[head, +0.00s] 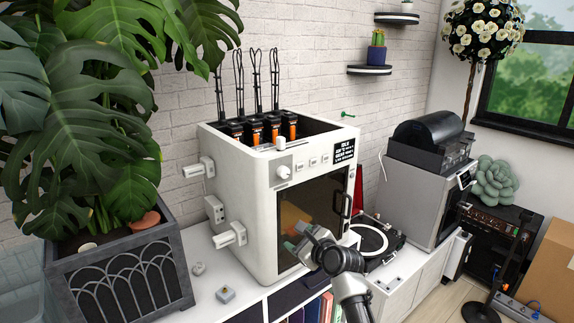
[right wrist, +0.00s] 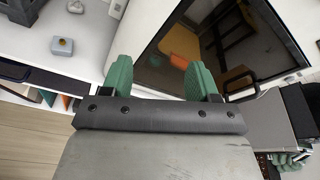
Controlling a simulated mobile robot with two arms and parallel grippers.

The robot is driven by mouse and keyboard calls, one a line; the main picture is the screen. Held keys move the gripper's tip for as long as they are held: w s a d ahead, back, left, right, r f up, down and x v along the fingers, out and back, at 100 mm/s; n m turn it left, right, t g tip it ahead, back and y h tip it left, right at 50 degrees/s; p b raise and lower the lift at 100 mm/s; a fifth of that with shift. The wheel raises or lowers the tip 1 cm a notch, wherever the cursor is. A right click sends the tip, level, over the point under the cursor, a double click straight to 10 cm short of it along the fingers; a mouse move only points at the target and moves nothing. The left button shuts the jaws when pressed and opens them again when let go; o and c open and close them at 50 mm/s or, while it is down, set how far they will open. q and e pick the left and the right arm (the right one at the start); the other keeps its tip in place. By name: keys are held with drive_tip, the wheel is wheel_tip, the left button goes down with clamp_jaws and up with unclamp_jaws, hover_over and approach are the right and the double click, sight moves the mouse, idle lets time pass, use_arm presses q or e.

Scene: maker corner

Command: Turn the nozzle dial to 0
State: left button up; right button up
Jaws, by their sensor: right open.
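The nozzle dial appears to be the round white knob (head: 283,172) at the upper left of the white printer's front (head: 259,235). Its marks and setting are too small to read. A small dark display (head: 344,150) with white text is at the upper right of the front. My right gripper (head: 297,238) is in front of the printer's dark door window, below the dial and apart from it. In the right wrist view its green fingers (right wrist: 160,78) are spread with nothing between them. The dial is not visible there. My left gripper is not in view.
The door has a dark handle (head: 346,206) on its right. A turntable (head: 374,241) and a grey machine (head: 418,188) stand to the right. A large potted plant (head: 119,276) is at the left. Small grey items (head: 225,294) lie on the white top beside the printer.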

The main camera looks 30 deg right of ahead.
sight(286, 174)
wheel_tip(286, 174, up, 15)
drive_tip(key=s+d+m+t+p, duration=0.1)
drive_tip(key=s+d+m+t, duration=0.1)
drive_tip(key=m+t, duration=0.15)
use_arm(q)
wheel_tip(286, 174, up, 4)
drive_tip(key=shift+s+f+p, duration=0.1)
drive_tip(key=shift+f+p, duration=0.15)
drive_tip(key=shift+p, duration=0.65)
use_arm(e)
drive_tip(key=shift+m+g, duration=0.35)
drive_tip(key=shift+m, duration=0.1)
drive_tip(key=w, duration=1)
drive_tip(key=shift+w+a+f, duration=0.1)
drive_tip(key=shift+w+f, duration=0.05)
drive_tip(key=shift+w, duration=0.15)
drive_tip(key=c, duration=0.9)
